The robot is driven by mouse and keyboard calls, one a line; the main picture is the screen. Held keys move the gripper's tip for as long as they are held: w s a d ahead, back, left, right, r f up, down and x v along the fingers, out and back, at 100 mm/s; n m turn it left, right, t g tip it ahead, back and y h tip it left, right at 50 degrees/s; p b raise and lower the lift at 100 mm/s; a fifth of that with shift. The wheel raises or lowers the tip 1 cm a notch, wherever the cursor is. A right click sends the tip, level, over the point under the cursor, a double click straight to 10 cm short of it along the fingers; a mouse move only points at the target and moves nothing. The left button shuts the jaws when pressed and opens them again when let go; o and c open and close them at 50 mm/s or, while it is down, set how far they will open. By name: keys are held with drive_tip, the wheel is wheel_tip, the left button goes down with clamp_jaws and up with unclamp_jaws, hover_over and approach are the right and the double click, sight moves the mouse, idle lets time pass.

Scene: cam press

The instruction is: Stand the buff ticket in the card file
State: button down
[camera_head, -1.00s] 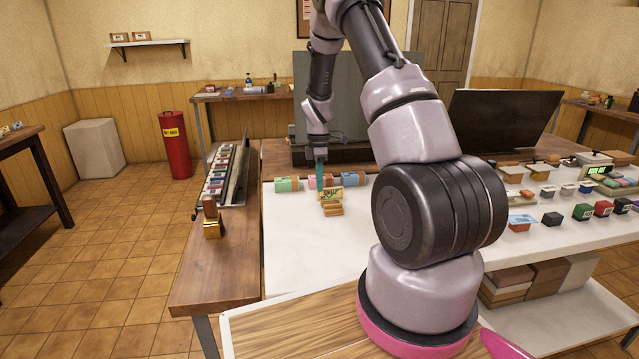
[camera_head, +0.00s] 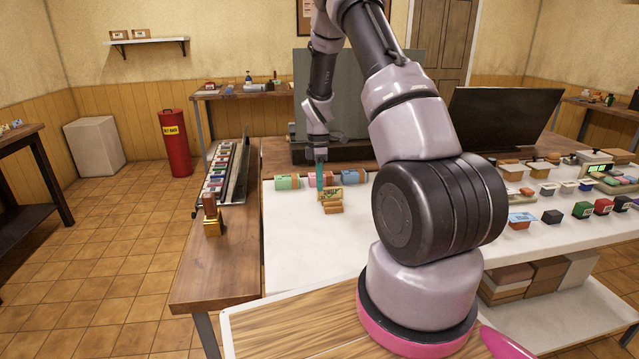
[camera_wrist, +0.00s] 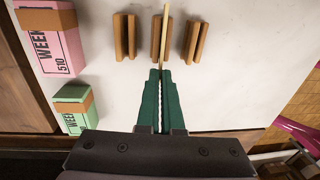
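The buff ticket (camera_wrist: 168,33) shows edge-on as a thin pale strip in the wrist view. My gripper (camera_wrist: 162,72) has green fingers closed on its near end. In the head view the ticket (camera_head: 330,193) is upright, with a printed face, below my gripper (camera_head: 320,185). The card file (camera_head: 333,208) is a small set of wooden rails on the white table, just in front of and below the ticket. In the wrist view the card file (camera_wrist: 195,42) shows as three ribbed wooden pieces. The ticket lines up over the middle one; I cannot tell if it is seated.
Pink (camera_wrist: 55,45) and green (camera_wrist: 75,112) banded boxes stand close to the left in the wrist view. A blue box (camera_head: 348,181) stands behind the file. Stamps and ink pads crowd the table's right side. The white table (camera_head: 305,245) is clear in front.

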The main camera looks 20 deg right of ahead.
drive_tip(key=shift+f, duration=0.25)
drive_tip(key=c, duration=0.5)
unclamp_jaws()
drive_tip(key=shift+r, duration=0.1)
drive_tip(key=shift+r, duration=3.4)
